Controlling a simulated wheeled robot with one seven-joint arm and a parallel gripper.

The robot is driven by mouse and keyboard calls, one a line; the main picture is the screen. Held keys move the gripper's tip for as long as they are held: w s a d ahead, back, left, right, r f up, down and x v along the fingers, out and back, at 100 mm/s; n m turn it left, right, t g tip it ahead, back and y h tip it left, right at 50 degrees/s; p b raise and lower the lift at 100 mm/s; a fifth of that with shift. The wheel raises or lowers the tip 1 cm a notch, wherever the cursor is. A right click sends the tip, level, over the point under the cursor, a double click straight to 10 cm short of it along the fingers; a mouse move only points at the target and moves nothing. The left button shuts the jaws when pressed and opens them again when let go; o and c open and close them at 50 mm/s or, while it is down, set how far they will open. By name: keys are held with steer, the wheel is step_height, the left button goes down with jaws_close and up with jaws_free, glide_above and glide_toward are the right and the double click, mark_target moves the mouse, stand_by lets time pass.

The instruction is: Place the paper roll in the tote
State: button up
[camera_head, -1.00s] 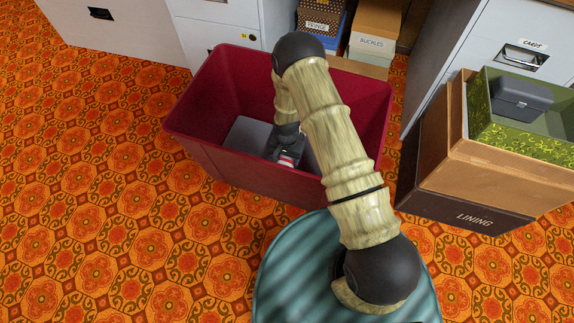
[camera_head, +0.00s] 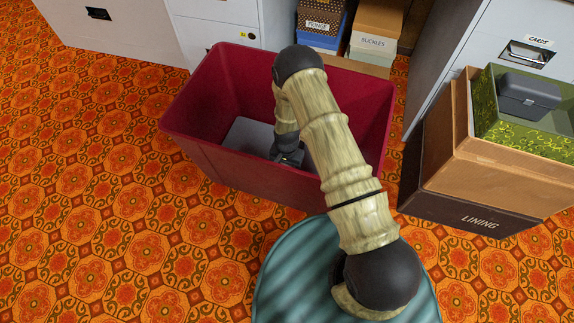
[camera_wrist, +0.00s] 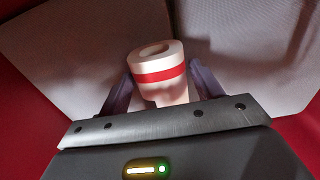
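The paper roll (camera_wrist: 158,70) is white with a red band, and its hollow end shows in the wrist view. It sits between the two fingers of my gripper (camera_wrist: 160,82), close against the fingertips, and my gripper looks shut on it. In the head view my gripper (camera_head: 290,155) is down inside the dark red tote (camera_head: 225,165), and the roll is hidden there. The tote's grey floor (camera_head: 248,137) shows to the left of my gripper. I cannot tell whether the roll touches the floor.
My arm passes over the tote's near wall. A cardboard box (camera_head: 515,170) on a dark LINING box (camera_head: 465,213) stands to the right, with a green bin (camera_head: 540,130) on it. Cabinets (camera_head: 220,30) and shelved boxes (camera_head: 375,35) stand behind. The patterned floor at left is clear.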

steer(key=shift+o, duration=0.9)
steer(key=shift+w+r+p, duration=0.1)
steer(key=shift+r+p, duration=0.3)
steer(key=shift+r, duration=0.2)
step_height(320, 180, up, 11)
steer(key=p, duration=0.6)
steer(key=shift+r, duration=0.1)
